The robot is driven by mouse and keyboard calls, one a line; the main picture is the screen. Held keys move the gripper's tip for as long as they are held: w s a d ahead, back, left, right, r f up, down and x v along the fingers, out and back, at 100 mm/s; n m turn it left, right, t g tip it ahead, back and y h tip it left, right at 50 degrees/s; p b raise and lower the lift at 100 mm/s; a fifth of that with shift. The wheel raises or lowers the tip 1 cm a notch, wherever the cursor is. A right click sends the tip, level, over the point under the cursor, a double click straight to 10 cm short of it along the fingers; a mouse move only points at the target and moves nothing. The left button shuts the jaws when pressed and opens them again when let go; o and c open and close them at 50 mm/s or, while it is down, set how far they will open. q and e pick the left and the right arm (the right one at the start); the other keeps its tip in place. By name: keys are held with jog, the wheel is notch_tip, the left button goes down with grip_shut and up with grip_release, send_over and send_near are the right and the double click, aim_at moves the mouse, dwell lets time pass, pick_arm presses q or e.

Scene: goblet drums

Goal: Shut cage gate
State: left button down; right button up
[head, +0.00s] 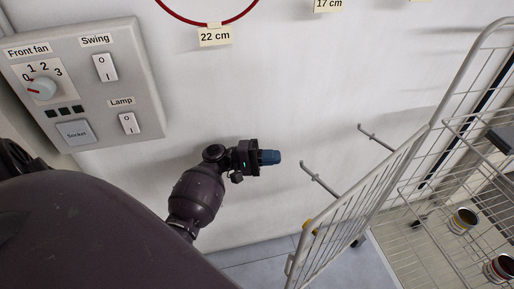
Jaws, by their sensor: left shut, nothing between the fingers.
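The cage gate (350,218) is a white wire panel in the lower right of the head view. It stands swung out from the wire cage (445,165), with its free edge toward the lower left. My left gripper (276,157) has blue fingertips. It is shut and empty, in front of the white wall, to the upper left of the gate and apart from it in the picture. The lower part of the gate is cut off by the frame. My right gripper is not in view.
Two metal hooks (318,179) stick out from the wall between my left gripper and the cage. Cans (462,221) stand inside the cage. A switch panel (88,85) is at upper left. A red ring (208,24) hangs above. Grey tiled floor (255,265) shows below.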

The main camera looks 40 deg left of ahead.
pick_arm(q)
jog(key=d, duration=0.3)
jog(key=d+r, duration=0.1)
jog(key=d, duration=0.1)
jog(key=shift+w+d+p, duration=0.1)
jog(key=shift+d+p, duration=0.15)
jog(key=shift+p, duration=0.1)
jog(key=shift+d, duration=0.1)
